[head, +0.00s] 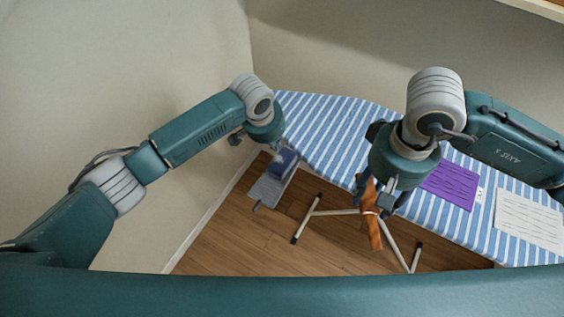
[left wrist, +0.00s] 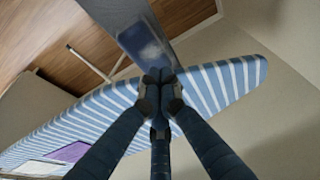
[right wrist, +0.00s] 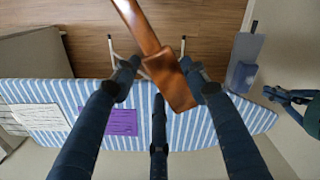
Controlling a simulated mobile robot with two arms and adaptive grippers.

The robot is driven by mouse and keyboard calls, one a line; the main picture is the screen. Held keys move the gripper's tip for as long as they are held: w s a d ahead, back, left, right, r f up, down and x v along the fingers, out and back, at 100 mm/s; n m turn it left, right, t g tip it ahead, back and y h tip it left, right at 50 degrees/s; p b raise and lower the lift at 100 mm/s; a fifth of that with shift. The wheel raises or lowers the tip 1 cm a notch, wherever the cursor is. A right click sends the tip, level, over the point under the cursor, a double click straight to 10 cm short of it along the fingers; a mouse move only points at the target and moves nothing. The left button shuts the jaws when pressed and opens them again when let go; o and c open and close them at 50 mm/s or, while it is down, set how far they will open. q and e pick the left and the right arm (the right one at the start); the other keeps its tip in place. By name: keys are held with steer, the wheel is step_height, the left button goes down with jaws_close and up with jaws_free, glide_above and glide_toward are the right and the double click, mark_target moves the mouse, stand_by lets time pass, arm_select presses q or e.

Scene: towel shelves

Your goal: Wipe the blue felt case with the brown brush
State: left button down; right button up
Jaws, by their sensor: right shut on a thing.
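The blue felt case (head: 286,160) lies on a grey panel (head: 267,190) at the board's left end. In the left wrist view the case (left wrist: 143,42) has a pale patch. My left gripper (left wrist: 159,75) is empty, its fingertips together; they overlap the case's near edge in that view, and I cannot tell if they touch it. My right gripper (right wrist: 158,72) is shut on the brown brush (right wrist: 172,84), which also shows in the head view (head: 373,232), hanging in front of the board. The brush is well apart from the case.
A blue-and-white striped ironing board (head: 325,130) runs along the wall. A purple sheet (head: 450,185) and a white sheet (head: 530,218) lie on its right part. Its pale legs (head: 312,212) stand on the wooden floor. The board's left part is clear.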

arm_select(q)
steer(key=v, duration=1.2)
